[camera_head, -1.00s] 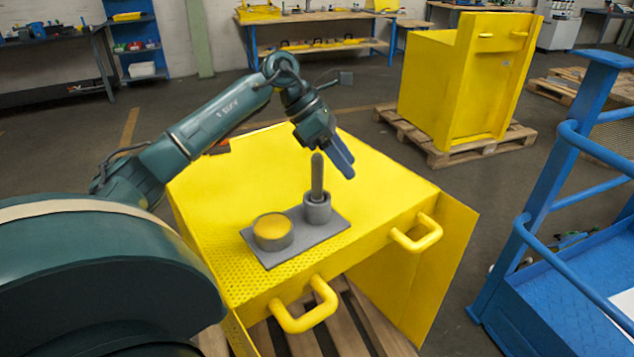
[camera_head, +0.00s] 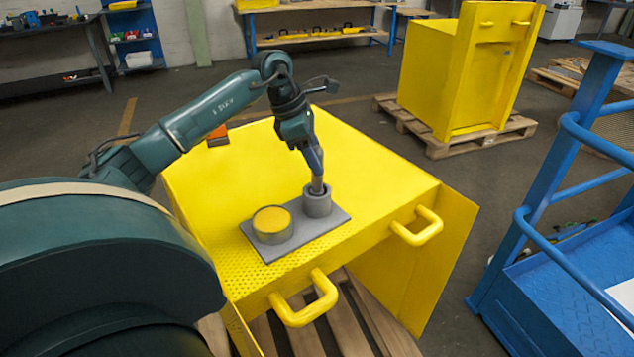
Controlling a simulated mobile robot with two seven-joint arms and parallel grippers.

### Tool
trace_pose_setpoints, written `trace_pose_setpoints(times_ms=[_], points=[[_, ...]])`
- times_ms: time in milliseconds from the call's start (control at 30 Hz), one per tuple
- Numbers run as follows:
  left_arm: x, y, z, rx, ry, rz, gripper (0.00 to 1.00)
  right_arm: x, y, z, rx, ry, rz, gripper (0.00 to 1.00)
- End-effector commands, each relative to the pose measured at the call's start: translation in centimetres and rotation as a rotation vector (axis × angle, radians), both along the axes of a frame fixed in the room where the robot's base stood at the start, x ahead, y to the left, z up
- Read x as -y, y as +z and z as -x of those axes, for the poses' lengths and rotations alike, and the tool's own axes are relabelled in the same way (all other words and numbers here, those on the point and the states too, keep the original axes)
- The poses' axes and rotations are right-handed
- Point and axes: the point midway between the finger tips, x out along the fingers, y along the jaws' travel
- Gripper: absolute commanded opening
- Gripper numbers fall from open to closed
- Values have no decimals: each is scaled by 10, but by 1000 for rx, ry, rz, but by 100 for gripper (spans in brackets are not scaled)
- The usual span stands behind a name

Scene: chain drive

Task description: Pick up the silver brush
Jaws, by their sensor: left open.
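The silver brush (camera_head: 317,186) stands upright in a grey cylindrical holder (camera_head: 318,205) on a flat grey plate (camera_head: 301,241). Only a short part of its handle shows below my left gripper. My left gripper (camera_head: 317,170) points down over the brush, with its fingers at the handle just above the holder. It is open, and the fingers hide the upper handle. I cannot tell whether they touch it. My right gripper is not in view.
A round grey pot with a yellow top (camera_head: 271,224) sits on the same plate, left of the holder. The plate lies on a yellow metal box (camera_head: 390,178) with yellow handles (camera_head: 417,228) at its edge. Blue railings (camera_head: 545,185) stand at the right.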

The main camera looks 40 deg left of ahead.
Motion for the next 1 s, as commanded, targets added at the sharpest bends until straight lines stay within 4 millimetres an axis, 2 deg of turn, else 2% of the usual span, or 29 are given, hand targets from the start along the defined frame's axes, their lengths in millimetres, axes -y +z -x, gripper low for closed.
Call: trace_pose_setpoints(times_ms=[200, 467, 1000], points=[[10, -26, -5, -1, -1, 1, 50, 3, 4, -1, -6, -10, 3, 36], [11, -30, -6, 0, 0, 0, 50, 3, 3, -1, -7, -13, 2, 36], [11, -29, -6, 0, 0, 0, 7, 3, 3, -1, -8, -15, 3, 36]])
